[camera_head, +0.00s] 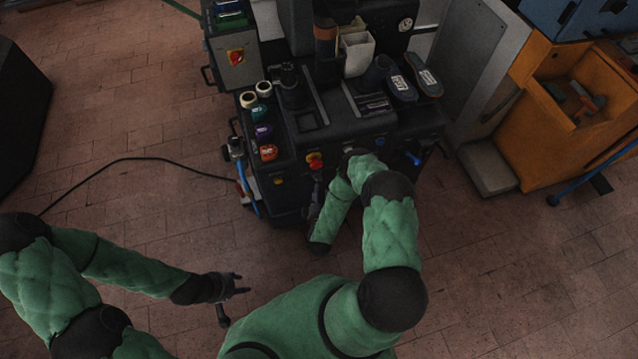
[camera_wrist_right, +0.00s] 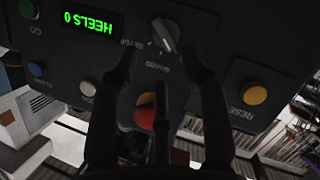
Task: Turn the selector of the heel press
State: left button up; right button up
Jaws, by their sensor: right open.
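The heel press (camera_head: 330,125) is a dark machine at the top middle of the head view. Its selector (camera_wrist_right: 167,36) is a grey-black knob with a light pointer, on the black panel in the right wrist view, which shows upside down. My right gripper (camera_wrist_right: 160,60) is open, its fingertips near the knob, one to each side; I cannot tell whether they touch it. In the head view my right arm partly hides the press front, and the selector cannot be made out. My left gripper (camera_head: 232,300) is open and empty over the floor at lower left.
The panel also bears a lit display (camera_wrist_right: 88,22) reading "HEELS 0", a red mushroom button (camera_wrist_right: 145,117) below the selector, a yellow reset button (camera_wrist_right: 254,94) and a blue button (camera_wrist_right: 38,68). Shoes (camera_head: 402,86) lie on the press. An orange bin (camera_head: 535,150) stands right.

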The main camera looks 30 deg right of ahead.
aim_at(319, 180)
jog(key=b+x, duration=0.1)
jog(key=x, duration=0.5)
jog(key=shift+w+b, duration=0.25)
jog(key=shift+b, duration=0.15)
grip_shut()
